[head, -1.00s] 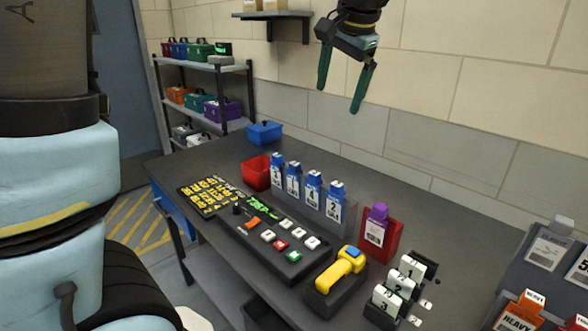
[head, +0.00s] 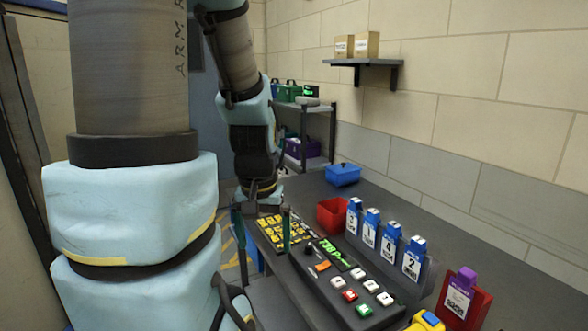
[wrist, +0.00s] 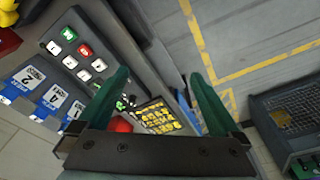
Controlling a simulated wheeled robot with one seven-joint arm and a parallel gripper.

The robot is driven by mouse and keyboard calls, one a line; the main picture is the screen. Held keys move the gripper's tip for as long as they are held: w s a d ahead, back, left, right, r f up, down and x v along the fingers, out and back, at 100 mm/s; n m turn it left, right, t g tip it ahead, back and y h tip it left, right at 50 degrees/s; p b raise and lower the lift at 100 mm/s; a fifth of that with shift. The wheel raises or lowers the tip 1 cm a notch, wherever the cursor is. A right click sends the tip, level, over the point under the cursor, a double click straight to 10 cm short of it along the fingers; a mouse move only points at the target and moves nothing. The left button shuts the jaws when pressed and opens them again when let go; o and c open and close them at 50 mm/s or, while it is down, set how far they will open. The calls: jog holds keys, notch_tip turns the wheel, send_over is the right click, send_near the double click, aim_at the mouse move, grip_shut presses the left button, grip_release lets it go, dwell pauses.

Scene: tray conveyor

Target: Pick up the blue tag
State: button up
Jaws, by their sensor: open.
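Several blue tags with white numbered labels stand in a row on the bench; the nearest blue tag (head: 413,258) reads 2, and another blue tag (head: 390,242) reads 4. In the wrist view, blue tags lie at the left edge, the 2 tag (wrist: 24,80) among them. My gripper (head: 262,222) hangs at the bench's left edge by the yellow keypad, left of the tags and apart from them. Its two green fingers (wrist: 159,78) are spread in the wrist view with nothing between them.
A button panel (head: 322,266) and yellow-lettered keypad (head: 279,233) lie on the bench. A red bin (head: 331,216) and blue box (head: 342,175) stand behind. A purple tag (head: 461,290) sits in a red holder at right. A dark crate (wrist: 300,115) shows right in the wrist view.

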jog(key=shift+s+a+f, duration=0.25)
jog(key=shift+s+a, duration=0.05)
jog(key=shift+a, duration=0.1)
jog(key=shift+c, duration=1.4)
jog(key=shift+w+d+n, duration=0.2)
jog(key=shift+w+n, duration=0.1)
jog(key=shift+c, duration=0.5)
notch_tip(320, 180, up, 3)
jog(key=n+g+b, duration=0.1)
jog(key=n+b, duration=0.5)
send_over(395, 224)
jog(key=shift+s+a+h, duration=0.25)
jog(key=shift+a+h, duration=0.05)
jog(key=shift+a, duration=0.05)
jog(key=shift+d+f+n+p, duration=0.15)
jog(key=shift+f+n+p, duration=0.1)
jog(key=shift+n+p, duration=0.1)
jog(key=f+p, duration=0.1)
jog(key=f, duration=0.2)
jog(key=f+p, duration=0.1)
jog(key=f, duration=0.2)
jog(key=f+p, duration=0.1)
jog(key=f, duration=0.3)
jog(key=shift+w+d, duration=0.3)
jog(key=shift+w, duration=0.05)
